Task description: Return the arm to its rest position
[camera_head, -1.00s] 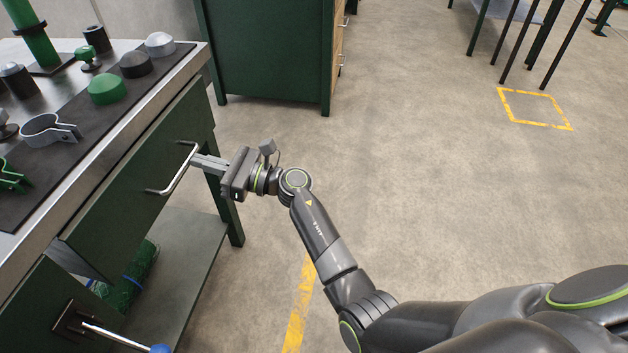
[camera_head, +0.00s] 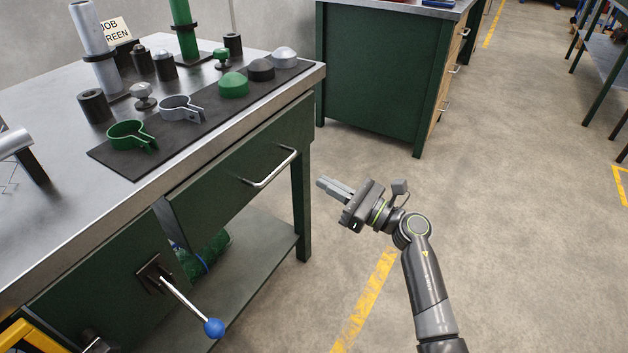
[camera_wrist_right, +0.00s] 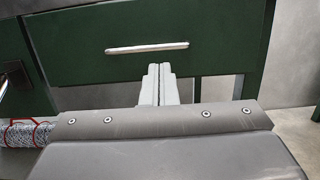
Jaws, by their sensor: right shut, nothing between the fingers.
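My right gripper (camera_head: 334,188) is shut and empty in the head view. It is in the air to the right of the green drawer (camera_head: 240,168), apart from its metal bar handle (camera_head: 272,168). In the right wrist view the two grey fingers (camera_wrist_right: 158,84) are together, pointing at the drawer front, below the handle (camera_wrist_right: 147,47) in the picture. My left gripper does not show in either view.
A green cabinet (camera_head: 368,80) stands behind.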

